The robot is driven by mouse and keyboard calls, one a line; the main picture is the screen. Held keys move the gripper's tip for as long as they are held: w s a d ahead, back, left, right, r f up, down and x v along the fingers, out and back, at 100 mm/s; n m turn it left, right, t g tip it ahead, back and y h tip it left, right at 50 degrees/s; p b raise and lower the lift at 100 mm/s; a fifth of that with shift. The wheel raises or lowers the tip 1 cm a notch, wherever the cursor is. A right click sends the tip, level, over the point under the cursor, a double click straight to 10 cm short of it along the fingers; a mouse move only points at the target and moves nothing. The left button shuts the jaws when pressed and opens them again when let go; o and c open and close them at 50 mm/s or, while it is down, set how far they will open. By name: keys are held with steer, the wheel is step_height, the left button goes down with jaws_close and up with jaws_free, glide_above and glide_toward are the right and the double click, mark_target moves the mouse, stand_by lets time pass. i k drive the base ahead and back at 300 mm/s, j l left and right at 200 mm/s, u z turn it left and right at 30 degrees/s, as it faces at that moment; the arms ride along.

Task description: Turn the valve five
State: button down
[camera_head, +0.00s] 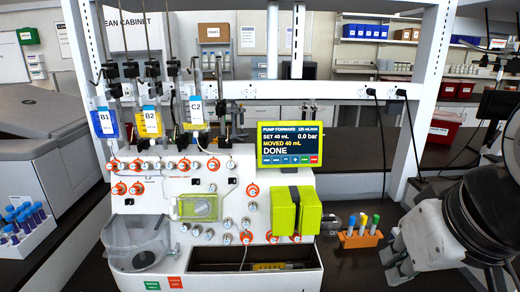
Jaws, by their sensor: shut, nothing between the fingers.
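The cell processor (175,232) is a white bench unit with several small round valve knobs on its sloped front. Some knobs have orange rings, such as one at the upper left (137,187) and one at the middle right (252,190). Others are plain grey, such as one near the centre (209,233). Their labels are too small to read, so I cannot tell which is valve five. My gripper (393,246) shows small at the right, beyond the orange tube rack and apart from the knobs. It is shut and empty; my arm hides part of it.
A screen (290,144) reads "PUMP FORWARD", "MOVED 40 mL" and "DONE". An orange rack (361,239) with capped tubes stands between processor and gripper. Bags B1, B2 and C2 (197,111) hang above. Shelf posts (419,90) rise behind.

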mark_target(158, 166)
steer(key=u, duration=1.15)
